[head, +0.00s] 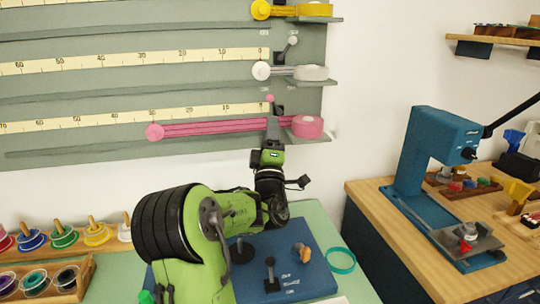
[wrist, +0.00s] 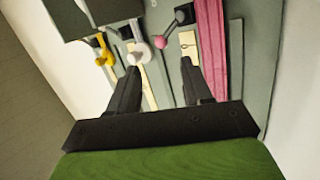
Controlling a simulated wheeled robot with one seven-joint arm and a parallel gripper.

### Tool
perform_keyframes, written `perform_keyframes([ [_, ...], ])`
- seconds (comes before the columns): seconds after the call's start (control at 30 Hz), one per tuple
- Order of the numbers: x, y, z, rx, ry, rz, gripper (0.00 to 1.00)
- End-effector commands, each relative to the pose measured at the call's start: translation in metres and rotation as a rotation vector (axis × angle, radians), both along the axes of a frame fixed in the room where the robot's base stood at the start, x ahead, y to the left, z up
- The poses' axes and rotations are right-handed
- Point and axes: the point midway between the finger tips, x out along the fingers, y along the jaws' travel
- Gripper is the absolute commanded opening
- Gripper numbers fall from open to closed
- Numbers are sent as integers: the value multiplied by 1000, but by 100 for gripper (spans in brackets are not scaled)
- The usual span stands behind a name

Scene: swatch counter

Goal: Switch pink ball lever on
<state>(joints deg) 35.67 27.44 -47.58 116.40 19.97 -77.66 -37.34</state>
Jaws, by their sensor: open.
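The pink ball (head: 270,98) is small and tips a short lever on the grey wall board, just above the pink strip, near the scale's zero end. In the wrist view the pink ball (wrist: 162,43) sits on a grey rod from a dark base, ahead of the gap between my fingers. My gripper (head: 272,128) is raised in front of the board, just below the lever. In the wrist view my gripper (wrist: 160,66) is open and empty, with no visible contact with the ball.
A pink strip (head: 215,127) with a round pink end (head: 154,132) runs beside the lever. A pale ball lever (head: 292,40) stands higher, leaning right. A blue press (head: 440,150) stands on the right bench. A blue mat (head: 300,250) lies below my arm.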

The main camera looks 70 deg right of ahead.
Motion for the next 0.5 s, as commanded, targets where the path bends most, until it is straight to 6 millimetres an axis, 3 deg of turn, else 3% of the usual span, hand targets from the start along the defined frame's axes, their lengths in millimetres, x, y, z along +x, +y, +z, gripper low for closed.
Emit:
perform_keyframes([
  [0.03,-5,6,-9,5,-5,-3,49],
  [0.5,-15,43,-29,0,0,-1,49],
])
